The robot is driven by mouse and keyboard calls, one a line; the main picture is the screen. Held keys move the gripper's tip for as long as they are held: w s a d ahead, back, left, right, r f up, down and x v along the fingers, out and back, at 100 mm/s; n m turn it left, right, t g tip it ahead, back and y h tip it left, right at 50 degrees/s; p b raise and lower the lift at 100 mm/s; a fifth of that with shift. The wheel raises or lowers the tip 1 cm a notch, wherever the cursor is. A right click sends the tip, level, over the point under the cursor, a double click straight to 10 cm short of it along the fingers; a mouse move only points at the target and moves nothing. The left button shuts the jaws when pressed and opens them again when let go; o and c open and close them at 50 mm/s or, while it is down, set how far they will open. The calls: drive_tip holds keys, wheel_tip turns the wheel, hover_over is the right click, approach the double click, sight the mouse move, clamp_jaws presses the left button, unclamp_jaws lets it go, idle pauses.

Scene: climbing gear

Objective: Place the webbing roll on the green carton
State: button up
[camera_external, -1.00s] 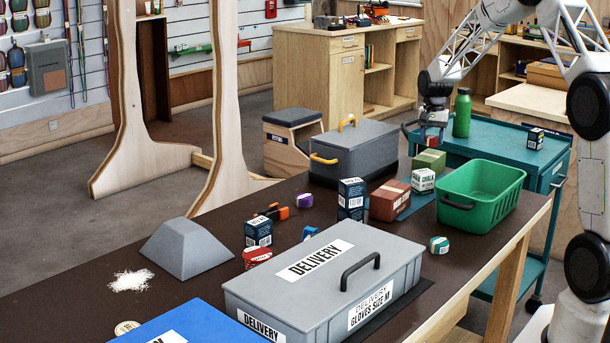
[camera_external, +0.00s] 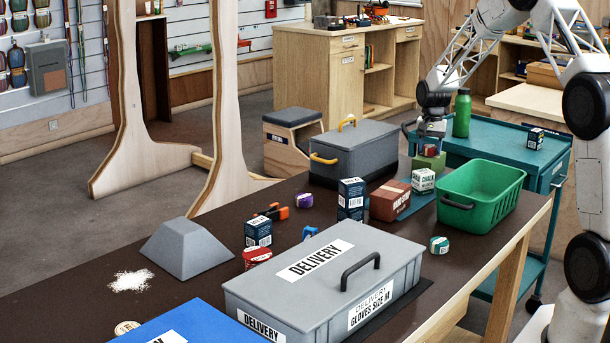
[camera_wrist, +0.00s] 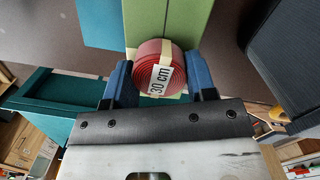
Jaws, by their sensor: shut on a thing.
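The webbing roll (camera_wrist: 152,76) is a red coil with a pale band and a "30 cm" label. My gripper (camera_wrist: 160,72) is shut on it, with one blue finger on each side in the wrist view. The green carton (camera_wrist: 173,14) shows directly beyond and under the roll. In the external view my gripper (camera_external: 430,150) is just over the green carton (camera_external: 424,164), covering part of its top.
A teal cart (camera_external: 500,146) with a green bottle (camera_external: 462,112) is behind.

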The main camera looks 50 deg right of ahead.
sight(430, 146)
drive_tip(key=shift+f, duration=0.1)
drive_tip(key=o, duration=1)
drive_tip(key=r, duration=0.8)
drive_tip(key=d+r, duration=0.1)
drive_tip(key=r, duration=0.3)
drive_tip(key=shift+w+r, duration=0.1)
drive_tip(key=shift+w, duration=0.15)
drive_tip(key=shift+a, duration=0.1)
